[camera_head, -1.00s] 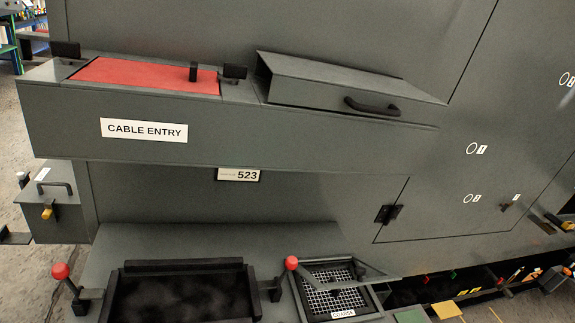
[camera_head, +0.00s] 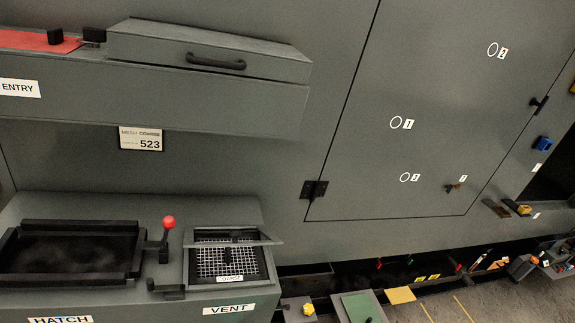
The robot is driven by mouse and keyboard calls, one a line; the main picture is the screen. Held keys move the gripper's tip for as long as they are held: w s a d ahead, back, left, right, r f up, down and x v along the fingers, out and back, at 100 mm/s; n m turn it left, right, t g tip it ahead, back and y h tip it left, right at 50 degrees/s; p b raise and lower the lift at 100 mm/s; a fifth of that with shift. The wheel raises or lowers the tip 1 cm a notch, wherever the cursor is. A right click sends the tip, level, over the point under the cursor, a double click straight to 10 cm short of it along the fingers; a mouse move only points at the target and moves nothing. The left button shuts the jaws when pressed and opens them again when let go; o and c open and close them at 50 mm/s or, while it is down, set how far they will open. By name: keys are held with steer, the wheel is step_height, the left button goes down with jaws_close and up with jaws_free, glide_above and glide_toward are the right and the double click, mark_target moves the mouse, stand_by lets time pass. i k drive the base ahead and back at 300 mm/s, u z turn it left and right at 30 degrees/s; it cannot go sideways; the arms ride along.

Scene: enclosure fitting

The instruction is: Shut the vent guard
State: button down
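The vent (camera_head: 205,265) is a square dark-framed opening with a light wire mesh, low on the grey ledge at lower left. A "VENT" label (camera_head: 228,309) is on the front face below it, and a small tag reading COARSE (camera_head: 230,279) is at the mesh. A thin grey flap (camera_head: 262,240), which looks like the vent guard, stands out over the far part of the opening, seen nearly edge-on. The mesh shows below it, so the guard appears open. A dark upright piece shows in front of the mesh. My gripper is not in view.
A red-knobbed lever (camera_head: 168,222) stands between the vent and the dark hatch tray (camera_head: 70,252). A handled grey box (camera_head: 210,50) juts out above. A large hinged panel (camera_head: 400,130) fills the right. Colored pieces and trays lie along the floor edge at lower right.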

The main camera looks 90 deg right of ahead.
mark_target(235, 232)
steer(key=u, duration=0.05)
steer(key=k, duration=0.95)
steer(key=z, duration=1.5)
steer(key=i, duration=1)
